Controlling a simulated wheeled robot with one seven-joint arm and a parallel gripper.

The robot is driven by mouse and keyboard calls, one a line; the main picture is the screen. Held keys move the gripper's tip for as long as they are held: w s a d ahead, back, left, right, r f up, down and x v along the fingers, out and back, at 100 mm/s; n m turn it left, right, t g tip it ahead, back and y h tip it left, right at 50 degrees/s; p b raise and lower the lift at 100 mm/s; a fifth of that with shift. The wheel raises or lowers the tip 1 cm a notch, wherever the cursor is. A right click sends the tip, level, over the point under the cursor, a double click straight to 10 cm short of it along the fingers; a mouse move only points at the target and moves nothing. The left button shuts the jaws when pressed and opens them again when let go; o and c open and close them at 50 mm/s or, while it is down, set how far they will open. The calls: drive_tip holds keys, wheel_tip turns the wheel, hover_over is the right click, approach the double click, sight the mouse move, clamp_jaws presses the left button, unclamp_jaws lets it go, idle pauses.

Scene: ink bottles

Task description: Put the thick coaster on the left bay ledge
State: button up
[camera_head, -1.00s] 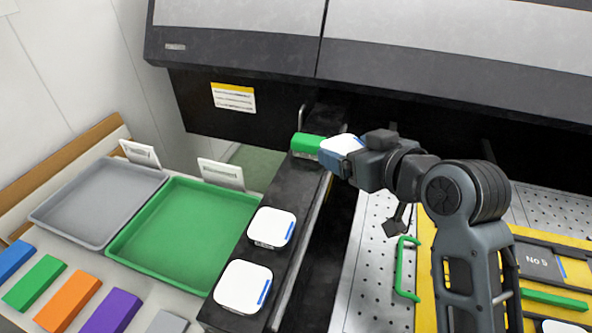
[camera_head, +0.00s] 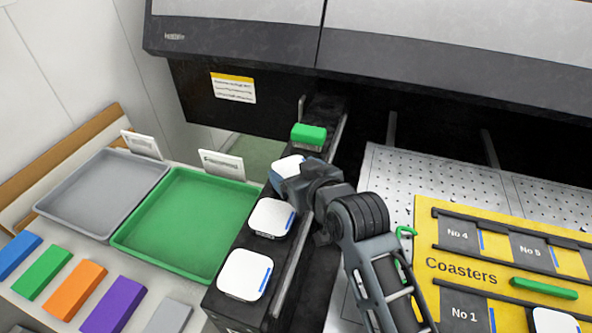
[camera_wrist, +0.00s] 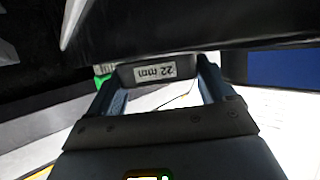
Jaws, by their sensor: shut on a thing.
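My gripper (camera_head: 302,177) is shut on a white coaster (camera_head: 286,166) over the dark ledge (camera_head: 228,308) on the left. In the wrist view the coaster's edge (camera_wrist: 155,72) sits between the two fingers and carries an upside-down "22 mm" label. I cannot tell whether the held coaster touches the ledge. Two white coasters with blue stripes lie on the ledge nearer me: one in the middle (camera_head: 269,217) and one at the near end (camera_head: 244,274). A green block (camera_head: 308,136) stands on the ledge beyond my gripper.
A green tray (camera_head: 188,268) and a grey tray (camera_head: 60,222) lie left of the ledge. Several coloured blocks lie in front of them. A yellow "Coasters" board (camera_head: 450,264) with a green handle lies on the right. The dark machine hood (camera_head: 400,95) overhangs the back.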

drive_tip(key=shift+f, duration=0.15)
drive_tip(key=o, duration=1.1)
drive_tip(key=shift+r, duration=0.2)
drive_tip(key=v, duration=1.2)
drive_tip(key=shift+a+b, duration=0.1)
drive_tip(key=shift+b, duration=0.25)
